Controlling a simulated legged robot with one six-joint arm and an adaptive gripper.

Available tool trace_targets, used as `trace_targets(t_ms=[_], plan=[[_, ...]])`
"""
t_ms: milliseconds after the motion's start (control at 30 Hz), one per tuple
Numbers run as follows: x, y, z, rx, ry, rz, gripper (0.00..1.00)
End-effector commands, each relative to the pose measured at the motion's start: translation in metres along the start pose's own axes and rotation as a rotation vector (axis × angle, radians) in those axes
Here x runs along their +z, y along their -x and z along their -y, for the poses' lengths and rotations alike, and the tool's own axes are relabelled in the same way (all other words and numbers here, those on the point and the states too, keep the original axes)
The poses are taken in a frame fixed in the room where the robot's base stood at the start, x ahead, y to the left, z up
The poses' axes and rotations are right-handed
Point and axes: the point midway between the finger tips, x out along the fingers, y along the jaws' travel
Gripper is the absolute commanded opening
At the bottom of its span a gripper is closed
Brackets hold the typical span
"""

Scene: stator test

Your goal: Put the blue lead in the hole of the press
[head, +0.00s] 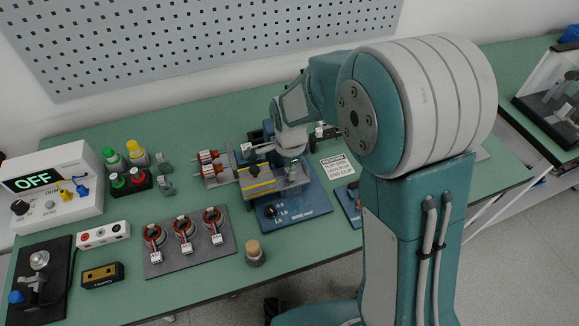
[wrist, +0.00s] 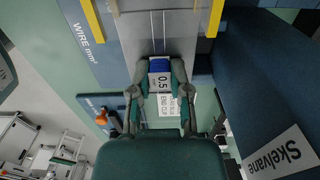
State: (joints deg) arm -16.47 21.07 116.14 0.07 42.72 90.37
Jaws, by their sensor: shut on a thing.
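My gripper (wrist: 160,80) is shut on the blue lead (wrist: 160,67), a small blue piece with a white tag reading 0.5, seen between the fingertips in the wrist view. The press (head: 258,182) is a grey and blue machine with yellow strips on a blue base, in the middle of the bench in the head view. In the wrist view, the press's grey metal part (wrist: 160,22) lies just beyond the lead. In the head view, my gripper (head: 292,160) is over the right part of the press, its fingers partly hidden. I cannot make out the hole or whether the lead touches the press.
Three ring-shaped stators (head: 183,228) sit on a grey plate (head: 160,262) left of the press. A wooden-topped part (head: 254,250) stands in front. A printed sign (head: 338,168) lies to the right.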

Motion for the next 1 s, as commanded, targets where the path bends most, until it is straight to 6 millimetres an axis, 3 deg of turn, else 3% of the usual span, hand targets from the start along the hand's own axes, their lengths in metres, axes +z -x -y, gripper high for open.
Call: trace_targets(t_ms=[167,200,267,300,733,1000], plan=[[0.000,0.000,0.000,0.000,0.000,0.000,0.00],[0.000,0.000,0.000,0.000,0.000,0.000,0.33],[0.000,0.000,0.000,0.000,0.000,0.000,0.60],[0.000,0.000,0.000,0.000,0.000,0.000,0.64],[0.000,0.006,0.001,-0.003,0.000,0.000,0.64],[0.000,0.056,0.002,-0.006,0.000,0.000,0.64]])
